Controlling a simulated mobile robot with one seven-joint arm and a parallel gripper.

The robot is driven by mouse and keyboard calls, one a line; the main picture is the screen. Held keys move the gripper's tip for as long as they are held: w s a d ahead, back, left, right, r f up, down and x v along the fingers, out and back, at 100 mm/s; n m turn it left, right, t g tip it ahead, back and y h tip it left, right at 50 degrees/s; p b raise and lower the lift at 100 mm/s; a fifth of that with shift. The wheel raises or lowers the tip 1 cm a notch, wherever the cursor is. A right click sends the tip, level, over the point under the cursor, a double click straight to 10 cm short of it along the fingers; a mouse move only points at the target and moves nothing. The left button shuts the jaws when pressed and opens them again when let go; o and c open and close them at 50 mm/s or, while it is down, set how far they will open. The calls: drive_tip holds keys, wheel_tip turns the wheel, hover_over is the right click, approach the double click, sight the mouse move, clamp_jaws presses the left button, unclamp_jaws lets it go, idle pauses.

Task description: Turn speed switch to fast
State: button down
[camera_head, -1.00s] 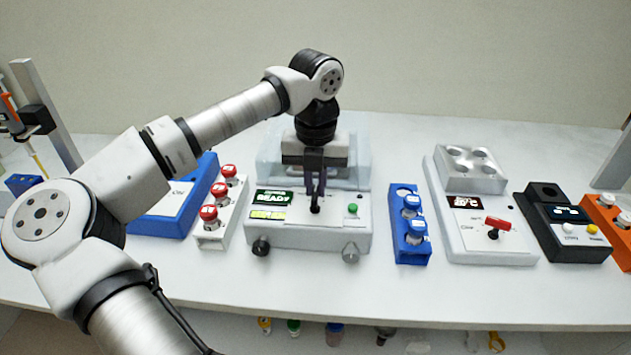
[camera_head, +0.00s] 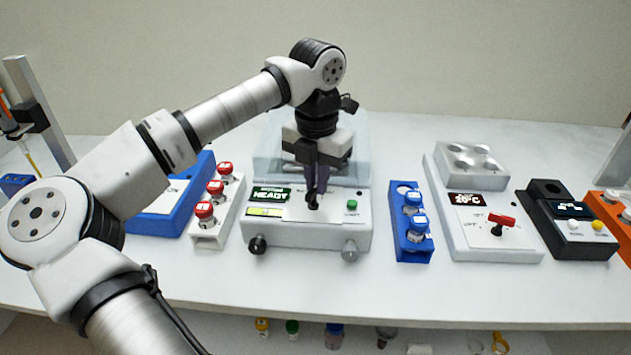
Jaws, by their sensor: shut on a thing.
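The speed switch (camera_head: 313,203) is a small black lever on the sloped front panel of the white device (camera_head: 300,236) with a green display. My gripper (camera_head: 316,188) points down over this panel, with its dark fingers shut on the switch lever. The fingers hide the upper part of the lever, and my wrist is turned at an angle. The display (camera_head: 269,195) shows a green line that looks like "READY" and a light bar below it. The speed labels around the switch are too small to read.
A green button (camera_head: 352,204) sits right of the switch, and two knobs stick out in front. A rack of red-capped vials (camera_head: 216,212) stands left, a blue rack (camera_head: 412,240) right. Farther right is a heater block with a red-handled switch (camera_head: 501,221). A clear cover stands behind my gripper.

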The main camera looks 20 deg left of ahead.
drive_tip(key=shift+m, duration=0.6)
drive_tip(key=c, duration=1.5)
unclamp_jaws()
